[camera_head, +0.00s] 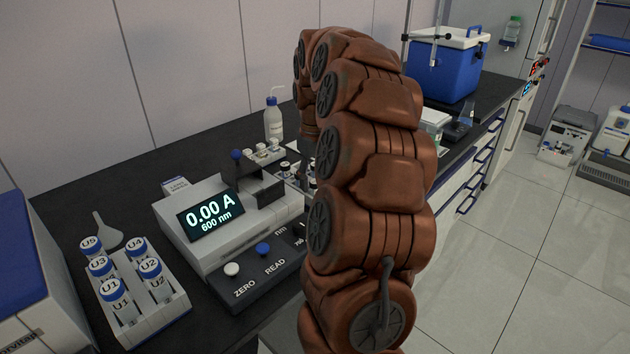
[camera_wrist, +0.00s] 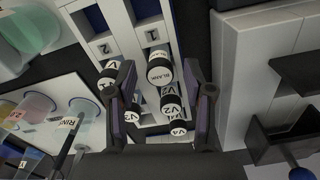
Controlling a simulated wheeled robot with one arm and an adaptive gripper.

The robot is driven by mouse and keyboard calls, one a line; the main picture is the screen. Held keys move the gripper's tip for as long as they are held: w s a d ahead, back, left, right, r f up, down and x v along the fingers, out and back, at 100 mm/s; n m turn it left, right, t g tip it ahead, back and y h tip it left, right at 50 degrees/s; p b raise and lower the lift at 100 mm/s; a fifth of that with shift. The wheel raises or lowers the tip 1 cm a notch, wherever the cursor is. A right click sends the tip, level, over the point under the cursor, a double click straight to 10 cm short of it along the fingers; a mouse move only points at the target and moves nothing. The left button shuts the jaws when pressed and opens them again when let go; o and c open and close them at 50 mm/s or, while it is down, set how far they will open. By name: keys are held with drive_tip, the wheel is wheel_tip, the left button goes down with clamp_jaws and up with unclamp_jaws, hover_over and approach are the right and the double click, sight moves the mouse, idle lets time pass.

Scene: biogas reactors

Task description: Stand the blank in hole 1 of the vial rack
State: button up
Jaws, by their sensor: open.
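The vial rack (camera_wrist: 135,42) is pale, with number plates 1 and 2 in the wrist view. My gripper (camera_wrist: 160,76) is open, with one finger on each side of the blank. A gap shows on the right; I cannot tell whether the left finger touches. Vials V2 (camera_wrist: 170,105), V3 and V4 stand close by.
The photometer (camera_head: 215,215) reads 0.00 A at 600 nm. A rack of U vials (camera_head: 165,310) stands at front left, with a wash bottle (camera_head: 273,122) behind. In the wrist view, beakers (camera_wrist: 35,115) stand left and a grey housing (camera_wrist: 240,65) rises close on the right.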

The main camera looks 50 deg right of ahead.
sight(315, 181)
wheel_tip(315, 181, up, 11)
drive_tip(key=shift+r, duration=0.15)
idle(0.5)
